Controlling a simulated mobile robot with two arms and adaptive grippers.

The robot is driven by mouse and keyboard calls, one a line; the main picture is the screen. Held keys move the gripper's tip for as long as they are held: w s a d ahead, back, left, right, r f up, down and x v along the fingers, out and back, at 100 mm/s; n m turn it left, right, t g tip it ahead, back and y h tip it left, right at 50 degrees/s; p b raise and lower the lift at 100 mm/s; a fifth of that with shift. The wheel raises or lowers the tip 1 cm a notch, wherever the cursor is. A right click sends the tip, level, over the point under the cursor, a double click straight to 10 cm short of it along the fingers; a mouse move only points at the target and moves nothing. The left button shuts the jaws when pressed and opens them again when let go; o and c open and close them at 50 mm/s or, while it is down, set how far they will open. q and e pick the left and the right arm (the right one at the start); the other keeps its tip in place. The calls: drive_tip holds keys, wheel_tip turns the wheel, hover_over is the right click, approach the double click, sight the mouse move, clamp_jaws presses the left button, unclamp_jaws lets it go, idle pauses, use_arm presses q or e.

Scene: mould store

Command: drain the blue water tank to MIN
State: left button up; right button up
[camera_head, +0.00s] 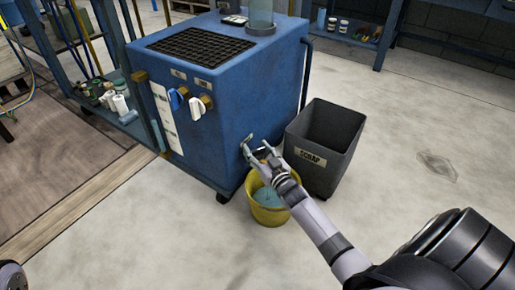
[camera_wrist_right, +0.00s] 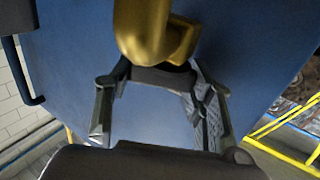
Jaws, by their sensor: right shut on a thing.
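The blue water tank (camera_head: 215,130) stands in the middle of the head view. A pale level strip (camera_head: 166,118) runs down its left face; its marks are too small to read. A brass drain tap (camera_wrist_right: 145,30) fills the top of the right wrist view. My right gripper (camera_head: 257,151) is at the tank's lower right face, shut on the drain tap; in the wrist view its fingers (camera_wrist_right: 158,76) reach up to the tap, the contact partly hidden. Below it, a yellow bucket (camera_head: 258,212) holds bluish water. My left gripper is not in view.
A dark scrap bin (camera_head: 333,155) stands right of the bucket. A shelf with bottles (camera_head: 120,108) is at left. The floor at right is clear.

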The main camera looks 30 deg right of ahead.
drive_tip(key=shift+r, duration=0.15)
drive_tip(key=o, duration=1.2)
drive_tip(key=s, duration=0.8)
drive_tip(key=s+a, duration=0.1)
drive_tip(key=s, duration=0.3)
